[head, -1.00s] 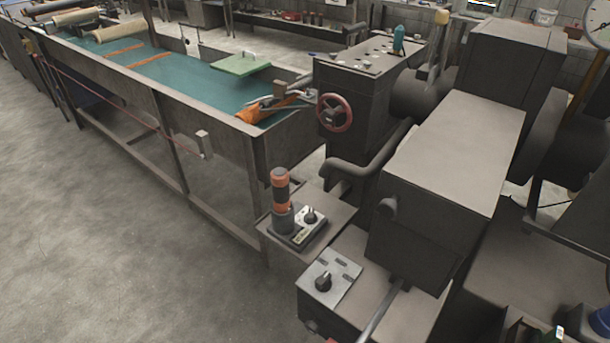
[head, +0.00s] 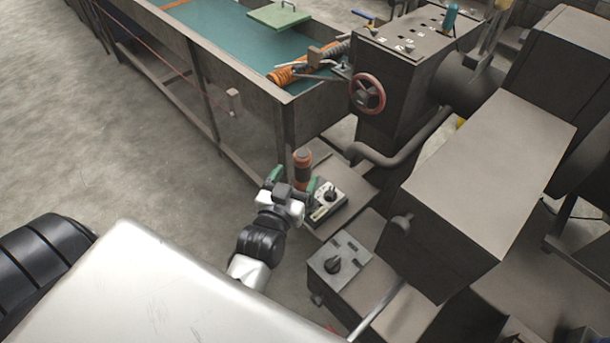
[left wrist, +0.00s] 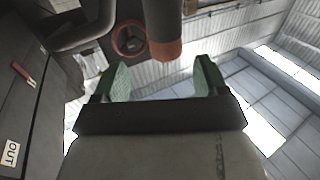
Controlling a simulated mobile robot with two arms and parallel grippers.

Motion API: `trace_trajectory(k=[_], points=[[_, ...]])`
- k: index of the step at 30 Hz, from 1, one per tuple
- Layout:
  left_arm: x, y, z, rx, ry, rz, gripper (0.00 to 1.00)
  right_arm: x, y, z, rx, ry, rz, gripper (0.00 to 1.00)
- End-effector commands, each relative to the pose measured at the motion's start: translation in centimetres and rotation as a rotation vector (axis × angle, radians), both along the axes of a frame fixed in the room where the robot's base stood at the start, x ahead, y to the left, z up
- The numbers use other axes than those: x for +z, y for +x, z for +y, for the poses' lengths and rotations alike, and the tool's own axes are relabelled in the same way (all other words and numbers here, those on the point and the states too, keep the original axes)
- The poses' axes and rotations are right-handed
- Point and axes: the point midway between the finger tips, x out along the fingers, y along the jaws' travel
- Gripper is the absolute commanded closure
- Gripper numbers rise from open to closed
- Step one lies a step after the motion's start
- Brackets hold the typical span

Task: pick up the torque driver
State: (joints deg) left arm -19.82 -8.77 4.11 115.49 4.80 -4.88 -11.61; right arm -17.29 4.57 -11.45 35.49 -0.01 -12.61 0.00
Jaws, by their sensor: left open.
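The torque driver (head: 302,160), dark with orange bands, stands upright beside the small control box on a low shelf. My left gripper (head: 293,181) is open, with its green fingers in front of the driver, and partly hides its lower part. In the left wrist view the driver (left wrist: 166,40) shows as a dark shaft with an orange end, at the top of the picture, beyond the gap between the open fingers (left wrist: 162,78). I cannot tell whether a finger touches it. My right gripper is not in view.
A control box (head: 327,205) with a black knob sits right of the driver, on the shelf (head: 350,186). A second knob panel (head: 338,256) lies nearer. A large machine housing (head: 490,180) fills the right. A trough (head: 240,80) runs behind; open floor lies left.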

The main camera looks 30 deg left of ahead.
Motion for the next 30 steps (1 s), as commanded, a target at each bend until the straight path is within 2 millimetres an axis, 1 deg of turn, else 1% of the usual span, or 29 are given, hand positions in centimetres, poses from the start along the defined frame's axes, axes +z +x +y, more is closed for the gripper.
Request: trace_trajectory(k=[1,5,7,12,15,18,24,26,30], points=[[-0.1,0.6,0.1,0.000,-0.001,-0.002,0.27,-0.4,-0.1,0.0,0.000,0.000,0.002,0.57],[-0.1,1.4,0.2,0.000,-0.001,-0.001,0.27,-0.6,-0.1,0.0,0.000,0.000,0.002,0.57],[-0.4,2.1,0.5,0.000,0.000,0.000,0.27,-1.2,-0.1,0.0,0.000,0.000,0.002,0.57],[-0.6,4.6,1.3,0.000,-0.001,-0.002,0.27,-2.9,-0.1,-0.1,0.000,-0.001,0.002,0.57],[-0.5,5.7,1.4,-0.001,-0.001,0.000,0.27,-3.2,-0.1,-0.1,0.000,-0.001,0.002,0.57],[-0.4,6.2,1.5,-0.001,0.000,0.002,0.27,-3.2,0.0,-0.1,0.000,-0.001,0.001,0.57],[-0.3,6.2,1.5,-0.001,0.000,0.002,0.27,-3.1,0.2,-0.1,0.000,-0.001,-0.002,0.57],[-0.3,6.2,1.5,-0.001,0.000,0.002,0.34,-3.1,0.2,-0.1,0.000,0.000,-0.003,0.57],[-0.3,6.2,1.4,-0.001,0.000,0.002,0.56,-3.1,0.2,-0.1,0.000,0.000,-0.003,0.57]])
